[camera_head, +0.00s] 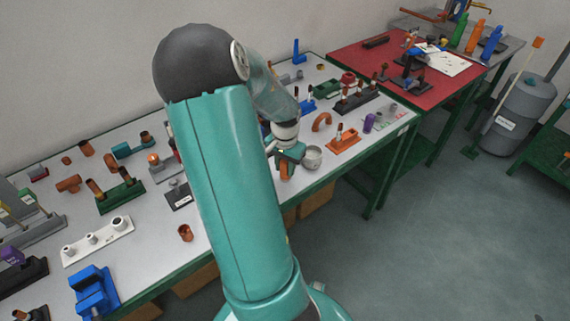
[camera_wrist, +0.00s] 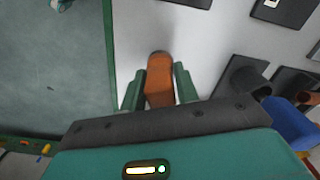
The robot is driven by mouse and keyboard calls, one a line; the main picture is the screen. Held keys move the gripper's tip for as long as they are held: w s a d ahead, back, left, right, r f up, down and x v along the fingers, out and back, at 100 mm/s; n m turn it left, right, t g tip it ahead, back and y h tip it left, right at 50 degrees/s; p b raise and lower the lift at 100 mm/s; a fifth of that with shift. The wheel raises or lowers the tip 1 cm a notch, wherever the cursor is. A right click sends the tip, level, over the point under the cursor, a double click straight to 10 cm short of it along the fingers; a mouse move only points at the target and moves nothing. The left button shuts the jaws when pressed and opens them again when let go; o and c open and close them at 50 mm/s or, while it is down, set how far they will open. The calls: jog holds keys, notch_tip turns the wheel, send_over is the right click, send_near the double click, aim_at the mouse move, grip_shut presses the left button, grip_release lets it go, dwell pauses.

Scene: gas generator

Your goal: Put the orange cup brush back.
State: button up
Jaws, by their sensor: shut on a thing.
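My gripper (camera_head: 289,158) is over the near edge of the long light-topped table, below my arm's forearm. In the wrist view its two green fingers (camera_wrist: 158,88) are closed on the sides of an orange, rounded elongated piece, which I take for the orange cup brush (camera_wrist: 159,75). Its orange body also shows below the gripper in the head view (camera_head: 285,172). Its lower end and any bristles are hidden. An orange stand (camera_head: 343,146) with a small upright piece is on the table right of my gripper; I cannot tell whether it is the brush's place.
A grey-white round cup (camera_head: 312,156) stands close beside my gripper. Dark blocks with openings (camera_wrist: 242,75) and a blue piece (camera_wrist: 290,122) are on the right in the wrist view. A copper-coloured elbow (camera_head: 322,121) and a dark rack (camera_head: 357,98) are farther back. Floor (camera_head: 410,260) is clear.

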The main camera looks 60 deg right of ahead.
jog(key=shift+f, duration=0.15)
jog(key=o, duration=0.9)
jog(key=shift+o, duration=0.2)
notch_tip(320, 180, up, 14)
jog(key=shift+f, duration=0.1)
